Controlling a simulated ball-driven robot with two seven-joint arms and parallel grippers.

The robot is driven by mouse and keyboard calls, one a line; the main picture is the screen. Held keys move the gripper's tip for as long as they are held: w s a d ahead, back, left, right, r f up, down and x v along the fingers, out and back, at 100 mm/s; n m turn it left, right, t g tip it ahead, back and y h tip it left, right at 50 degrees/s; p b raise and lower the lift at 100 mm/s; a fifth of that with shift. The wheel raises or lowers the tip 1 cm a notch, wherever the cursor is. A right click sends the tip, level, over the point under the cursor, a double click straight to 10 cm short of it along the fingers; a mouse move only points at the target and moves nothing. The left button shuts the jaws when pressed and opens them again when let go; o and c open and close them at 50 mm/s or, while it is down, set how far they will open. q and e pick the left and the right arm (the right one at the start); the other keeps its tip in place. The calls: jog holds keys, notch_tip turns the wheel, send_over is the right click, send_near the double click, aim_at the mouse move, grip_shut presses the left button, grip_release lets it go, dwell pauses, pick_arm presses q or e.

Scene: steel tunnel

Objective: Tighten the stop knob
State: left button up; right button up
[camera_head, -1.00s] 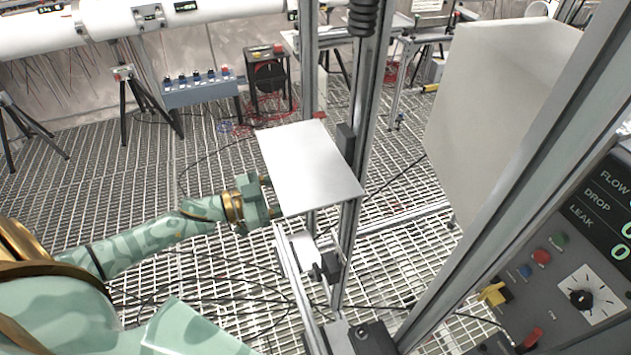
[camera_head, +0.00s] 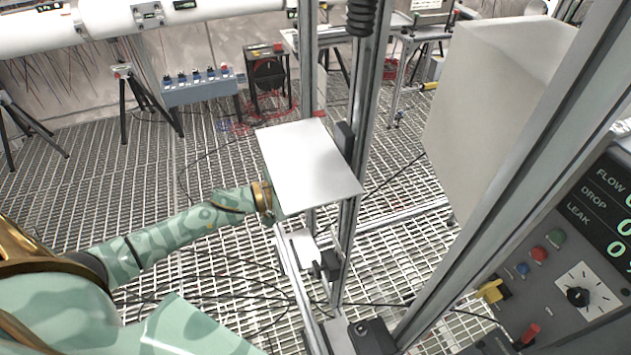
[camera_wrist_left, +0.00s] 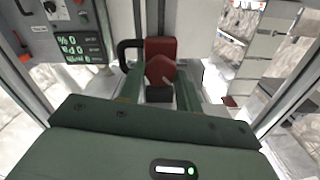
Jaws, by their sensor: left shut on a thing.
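A red knob (camera_wrist_left: 160,71) shows in the left wrist view between the two green fingers of my left gripper (camera_wrist_left: 160,90), which is shut on it. A red block (camera_wrist_left: 160,46) stands right behind the knob, with a black curved handle to its left. In the head view my left wrist (camera_head: 262,199) reaches the left edge of a pale flat plate (camera_head: 308,162). The plate hides the fingers and the knob there. My right gripper is in neither current view.
Upright metal posts (camera_head: 362,130) stand beside the plate. A lower rail carries a black clamp (camera_head: 328,265). A control panel (camera_head: 560,270) with a dial and buttons is at the right, and a large pale box (camera_head: 480,110) stands behind. Cables lie on the grating floor.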

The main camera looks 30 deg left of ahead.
pick_arm(q)
jog(key=shift+m, duration=0.3)
jog(key=shift+s+f+m+b, duration=0.1)
jog(key=shift+m+b, duration=0.4)
jog(key=shift+m, duration=3.2)
jog(key=o, duration=1)
